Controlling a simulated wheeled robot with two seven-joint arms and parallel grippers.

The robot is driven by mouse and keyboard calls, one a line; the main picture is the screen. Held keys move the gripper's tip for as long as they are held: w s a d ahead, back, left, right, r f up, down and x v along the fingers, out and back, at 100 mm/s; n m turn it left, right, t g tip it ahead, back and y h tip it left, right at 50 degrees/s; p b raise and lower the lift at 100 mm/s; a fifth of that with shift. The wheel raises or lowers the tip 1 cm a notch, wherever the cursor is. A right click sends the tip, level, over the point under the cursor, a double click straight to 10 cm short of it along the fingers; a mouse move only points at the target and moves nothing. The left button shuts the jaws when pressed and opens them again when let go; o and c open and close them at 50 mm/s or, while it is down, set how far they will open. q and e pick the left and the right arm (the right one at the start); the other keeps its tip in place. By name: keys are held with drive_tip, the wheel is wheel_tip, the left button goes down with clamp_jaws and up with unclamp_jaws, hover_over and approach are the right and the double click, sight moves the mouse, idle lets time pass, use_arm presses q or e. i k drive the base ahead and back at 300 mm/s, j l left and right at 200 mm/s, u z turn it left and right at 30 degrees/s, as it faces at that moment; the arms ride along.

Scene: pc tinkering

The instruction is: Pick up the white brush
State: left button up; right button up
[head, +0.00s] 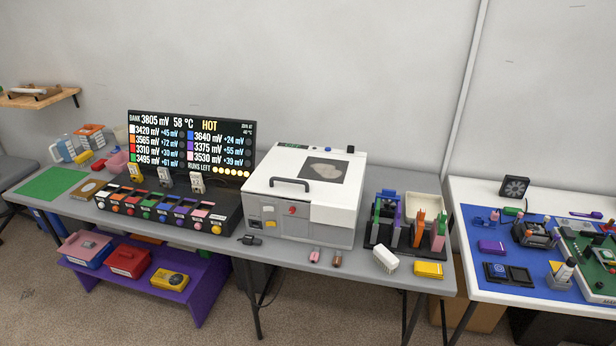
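A white block-like object with a ribbed, bristle-like front side (385,258) lies near the front edge of the grey table, right of the centre. It may be the white brush, but it is too small to tell for sure. It lies in front of a dark rack (377,248) and to the left of a yellow block (428,269). Nothing covers it. Neither of my grippers is in view.
A white box machine (262,208) with a dark handle stands left of the rack. Two small pink and brown pieces (325,258) lie before it. A display (190,120) stands behind a row of coloured slots. A blue-matted table (480,255) with parts stands at the right.

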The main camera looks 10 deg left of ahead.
sight(389, 263)
drive_tip(key=i+l+u, duration=0.45)
drive_tip(key=i+l, duration=0.25)
drive_tip(key=i, duration=0.1)
